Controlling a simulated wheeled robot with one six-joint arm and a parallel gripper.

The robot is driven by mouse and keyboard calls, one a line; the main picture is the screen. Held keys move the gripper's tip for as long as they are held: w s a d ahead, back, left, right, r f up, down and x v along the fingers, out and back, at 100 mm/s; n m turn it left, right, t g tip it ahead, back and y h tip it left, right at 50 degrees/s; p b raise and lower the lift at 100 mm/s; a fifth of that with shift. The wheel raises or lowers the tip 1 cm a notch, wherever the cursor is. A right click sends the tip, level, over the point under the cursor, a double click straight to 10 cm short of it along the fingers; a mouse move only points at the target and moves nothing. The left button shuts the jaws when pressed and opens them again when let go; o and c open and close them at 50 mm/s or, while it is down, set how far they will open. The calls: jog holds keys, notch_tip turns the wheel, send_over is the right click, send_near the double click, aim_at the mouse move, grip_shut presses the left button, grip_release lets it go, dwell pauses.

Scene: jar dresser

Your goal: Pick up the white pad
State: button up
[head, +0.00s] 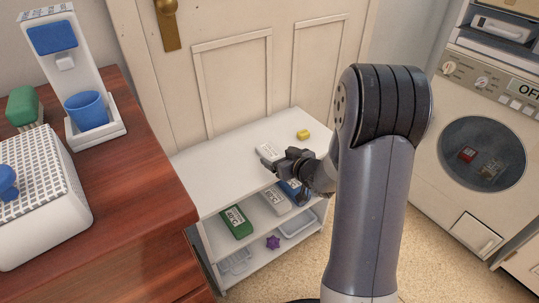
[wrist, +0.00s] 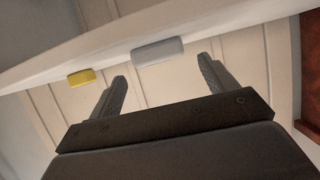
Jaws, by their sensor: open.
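The white pad (head: 266,151) is a small block with dark print on its top, lying on the white shelf top (head: 222,168). It also shows as a pale block in the wrist view (wrist: 157,50), ahead of the gap between my fingertips. My gripper (head: 275,162) is open and empty beside the pad on its near side, partly overlapping it in the head view. The two fingers (wrist: 162,72) are spread in the wrist view, apart from the pad.
A yellow block (head: 303,134) sits behind and right of the pad, also in the wrist view (wrist: 81,77). Lower shelves hold a green box (head: 236,222), a white box (head: 276,201) and a purple star (head: 273,242). A wooden dresser (head: 150,180) stands left, a washing machine (head: 480,150) right.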

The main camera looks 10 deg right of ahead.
aim_at(270, 151)
jog(key=b+x, duration=0.1)
jog(key=x, duration=0.3)
jog(key=shift+w+a+f+b, duration=0.1)
jog(key=shift+a+b, duration=0.15)
jog(key=shift+b, duration=0.15)
jog(key=shift+w+a+f, duration=0.1)
jog(key=shift+w, duration=0.4)
jog(key=shift+c, duration=0.6)
jog(key=c, duration=0.9)
